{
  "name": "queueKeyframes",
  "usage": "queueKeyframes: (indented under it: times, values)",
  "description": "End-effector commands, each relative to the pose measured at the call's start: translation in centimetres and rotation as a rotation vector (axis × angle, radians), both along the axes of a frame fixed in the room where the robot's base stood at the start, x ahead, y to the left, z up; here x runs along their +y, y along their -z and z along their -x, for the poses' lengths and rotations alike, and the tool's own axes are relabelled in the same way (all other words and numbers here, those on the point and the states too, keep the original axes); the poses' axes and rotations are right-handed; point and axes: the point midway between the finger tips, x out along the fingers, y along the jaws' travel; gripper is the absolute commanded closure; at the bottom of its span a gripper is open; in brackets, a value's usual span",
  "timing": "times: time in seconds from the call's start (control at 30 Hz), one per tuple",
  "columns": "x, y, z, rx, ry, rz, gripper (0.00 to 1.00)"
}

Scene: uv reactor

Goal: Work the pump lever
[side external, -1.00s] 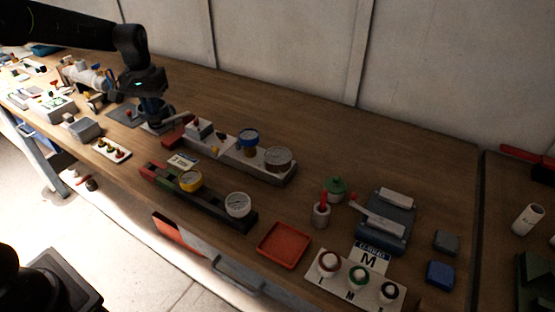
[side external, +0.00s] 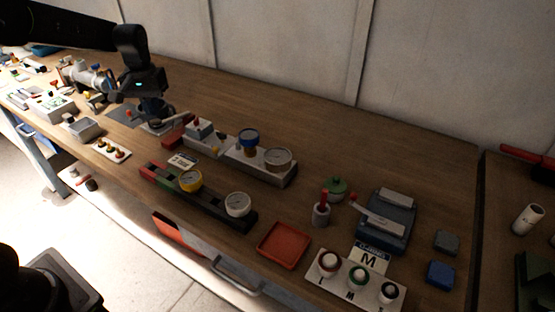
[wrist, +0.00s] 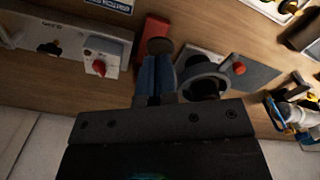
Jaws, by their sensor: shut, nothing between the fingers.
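The pump appears to be the unit on a grey plate at the back left of the bench. In the wrist view, its dark round body (wrist: 203,84) sits just right of my fingers. A grey bar that looks like its lever (side external: 174,120) sticks out to the right in the side view. My gripper (side external: 154,117) is down over this unit, fingers pointing downward. In the wrist view, my gripper (wrist: 158,58) has its blue fingers together and empty. A dark round end (wrist: 160,46) shows at the fingertips; I cannot tell whether they touch it.
A red block (wrist: 152,34) lies close beyond my fingers. A grey box with a red knob (wrist: 99,67) stands to the left, and a red button (wrist: 238,68) to the right.

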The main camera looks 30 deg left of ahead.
Motion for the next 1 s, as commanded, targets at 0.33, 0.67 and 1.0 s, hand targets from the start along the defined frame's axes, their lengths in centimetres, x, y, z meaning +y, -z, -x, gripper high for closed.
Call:
queueKeyframes:
  times: [0.33,0.67,1.0]
  values:
    - [0.0,1.4,0.0,0.001,0.0,0.001,1.0]
    - [0.0,2.7,0.0,0.001,0.0,0.001,1.0]
    - [0.0,3.9,0.0,0.0,0.0,0.0,1.0]
